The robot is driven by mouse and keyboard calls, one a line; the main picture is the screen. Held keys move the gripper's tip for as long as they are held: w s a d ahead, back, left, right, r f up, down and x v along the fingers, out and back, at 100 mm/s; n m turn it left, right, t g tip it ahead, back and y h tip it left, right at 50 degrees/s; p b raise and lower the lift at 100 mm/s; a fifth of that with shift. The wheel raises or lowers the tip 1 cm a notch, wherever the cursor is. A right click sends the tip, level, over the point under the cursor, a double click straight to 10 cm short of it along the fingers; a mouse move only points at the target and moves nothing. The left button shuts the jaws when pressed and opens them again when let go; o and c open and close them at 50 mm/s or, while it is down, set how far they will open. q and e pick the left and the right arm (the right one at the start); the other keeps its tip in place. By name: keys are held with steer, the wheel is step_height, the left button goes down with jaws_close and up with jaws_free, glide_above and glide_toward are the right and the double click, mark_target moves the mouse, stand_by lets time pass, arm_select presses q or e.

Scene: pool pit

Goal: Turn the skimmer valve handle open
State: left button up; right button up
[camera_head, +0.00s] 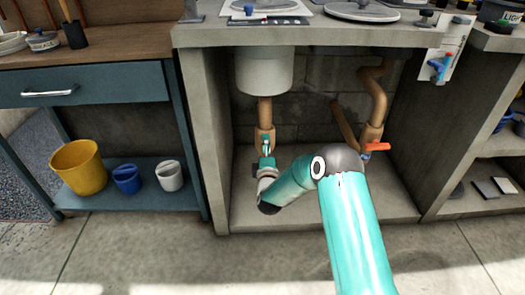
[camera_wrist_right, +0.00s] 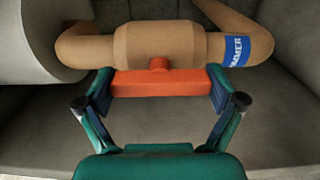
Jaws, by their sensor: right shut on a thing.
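The skimmer valve (camera_wrist_right: 160,43) is a tan pipe fitting with a blue label (camera_wrist_right: 236,48) reading "IMMER", its start cut off by the curve. Its orange bar handle (camera_wrist_right: 158,83) lies parallel to the pipe in the right wrist view. My right gripper (camera_wrist_right: 160,87) is shut on the handle, one fingertip at each end. In the head view this valve (camera_head: 265,131) is on the left pipe under a pale round vessel, and my right gripper (camera_head: 265,155) is in front of it, hiding the handle. My left gripper is not in view.
A second pipe with an orange handle (camera_head: 377,146) stands right of my arm inside the concrete bay. The pale vessel (camera_head: 264,72) hangs above the valve. Concrete side walls (camera_head: 205,130) bound the bay. A yellow bucket (camera_head: 78,167) stands on the left shelf.

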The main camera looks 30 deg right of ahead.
steer(key=shift+a+f, duration=0.2)
steer(key=shift+a, duration=0.1)
steer(key=o, duration=0.8)
steer(key=shift+d, duration=0.1)
steer(key=v, duration=1.2)
steer(key=shift+d, duration=0.1)
